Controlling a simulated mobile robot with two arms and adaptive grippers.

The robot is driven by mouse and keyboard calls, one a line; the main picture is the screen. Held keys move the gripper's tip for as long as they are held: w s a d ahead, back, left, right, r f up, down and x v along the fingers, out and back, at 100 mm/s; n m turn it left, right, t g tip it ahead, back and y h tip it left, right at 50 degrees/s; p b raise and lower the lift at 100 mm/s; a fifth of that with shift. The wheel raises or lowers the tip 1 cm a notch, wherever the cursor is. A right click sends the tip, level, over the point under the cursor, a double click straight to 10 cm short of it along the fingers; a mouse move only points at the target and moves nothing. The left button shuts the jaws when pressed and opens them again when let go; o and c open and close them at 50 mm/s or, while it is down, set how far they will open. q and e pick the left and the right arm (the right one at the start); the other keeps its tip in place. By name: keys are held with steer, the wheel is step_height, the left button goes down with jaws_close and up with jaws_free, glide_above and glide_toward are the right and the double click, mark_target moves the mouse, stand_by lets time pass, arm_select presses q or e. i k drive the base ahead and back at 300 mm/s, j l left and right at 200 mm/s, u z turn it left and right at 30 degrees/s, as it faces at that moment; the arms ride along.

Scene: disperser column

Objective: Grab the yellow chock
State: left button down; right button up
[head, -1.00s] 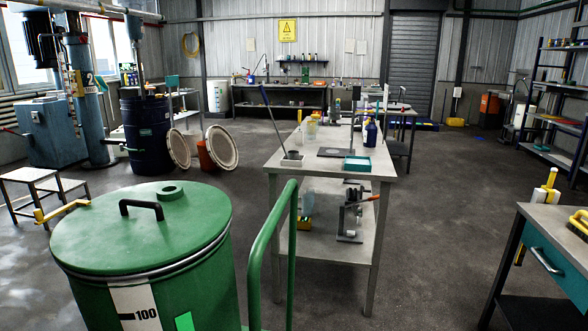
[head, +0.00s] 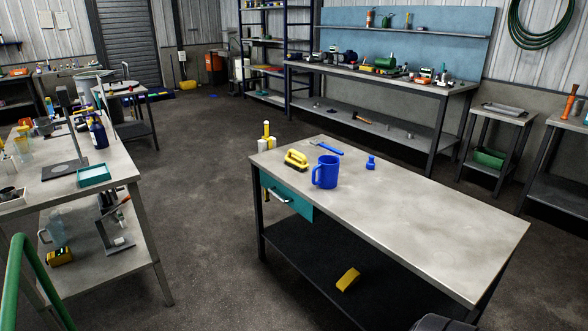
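A small yellow block (head: 348,279), which looks like the chock, lies on the dark lower shelf (head: 310,262) of the workbench (head: 420,225) in the middle of the head view. Its top and near side show, and nothing covers it. It sits below the bench top, near the shelf's front edge. Neither of my grippers can be made out in the view. A dark shape at the bottom edge, right of the middle, is cut off and unclear.
On the bench top stand a blue mug (head: 325,172), a yellow-handled brush (head: 296,159), a blue tool (head: 326,147) and a small blue piece (head: 371,162). A teal drawer (head: 287,196) hangs at its left end. Floor is clear between this bench and the left table (head: 125,175).

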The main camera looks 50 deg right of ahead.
mark_target(352, 277)
steer(key=z, duration=2.05)
steer(key=i+j+z, duration=0.2)
steer(key=i, duration=0.3)
steer(key=i+j+z, duration=0.15)
steer(key=i+j, duration=0.15)
steer(key=i, duration=0.2)
